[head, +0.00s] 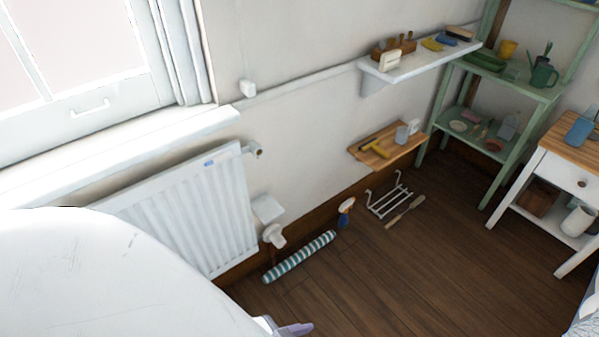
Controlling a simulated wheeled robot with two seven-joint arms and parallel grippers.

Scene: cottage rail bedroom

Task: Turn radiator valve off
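The white panel radiator (195,215) hangs on the wall under the window sill at the left. A white valve head (273,235) sits by its lower right corner, just above the floor. Its setting is too small to read. A small round fitting (253,150) sticks out at the radiator's upper right corner. A large white rounded shape, probably my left arm, covers the lower left and hides part of the radiator. A small lilac-grey piece at the bottom edge may belong to my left gripper; its fingers cannot be made out. My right gripper is not in view.
A striped roll (299,257) lies on the floor beside the valve, near a spray bottle (346,212). A white box (267,208) is just above the valve. A wire rack (388,200), wooden shelf (358,152) and green shelving (517,90) are farther right. The middle floor is clear.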

